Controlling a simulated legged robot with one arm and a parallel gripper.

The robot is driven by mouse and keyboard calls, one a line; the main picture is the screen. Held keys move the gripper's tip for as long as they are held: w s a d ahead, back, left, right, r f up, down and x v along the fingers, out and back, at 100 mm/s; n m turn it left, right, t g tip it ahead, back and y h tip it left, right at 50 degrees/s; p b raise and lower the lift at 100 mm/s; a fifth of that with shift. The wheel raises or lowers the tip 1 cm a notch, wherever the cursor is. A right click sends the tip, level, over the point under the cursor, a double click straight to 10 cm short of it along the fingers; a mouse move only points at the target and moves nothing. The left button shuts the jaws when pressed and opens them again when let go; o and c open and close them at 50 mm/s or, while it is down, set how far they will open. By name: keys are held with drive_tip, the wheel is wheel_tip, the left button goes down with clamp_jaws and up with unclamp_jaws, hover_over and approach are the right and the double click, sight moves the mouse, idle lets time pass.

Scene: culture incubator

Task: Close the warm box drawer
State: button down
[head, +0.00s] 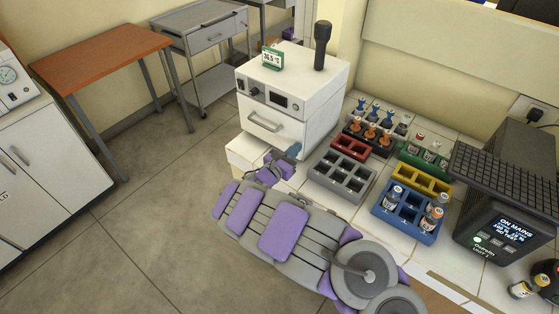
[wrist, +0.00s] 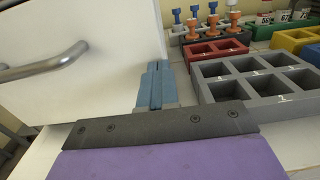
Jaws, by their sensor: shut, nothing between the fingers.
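The warm box (head: 318,95) is a white cabinet on the bench, with a knob and dark display on its upper front. Its drawer (head: 285,134) is the lower white front with a metal bar handle (head: 264,122). In the wrist view the drawer front (wrist: 115,40) fills the upper left, with the handle (wrist: 45,62) at the left edge. My gripper (head: 292,151) is low at the drawer front's right end, away from the handle. Its blue fingers (wrist: 156,82) are together and empty, near the front's right edge; I cannot tell whether they touch it. How far the drawer stands out is unclear.
A grey rack (head: 342,177) stands right of my gripper. Red (head: 350,148), blue (head: 408,213), yellow (head: 422,180) and green (head: 424,160) racks stand beyond it. A black-topped device (head: 505,190) is at far right. The floor (head: 150,220) left of the bench is clear.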

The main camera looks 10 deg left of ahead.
drive_tip(key=p+v, duration=0.3)
drive_tip(key=v, duration=1)
drive_tip(key=shift+s+a, duration=0.2)
drive_tip(key=shift+a, duration=0.1)
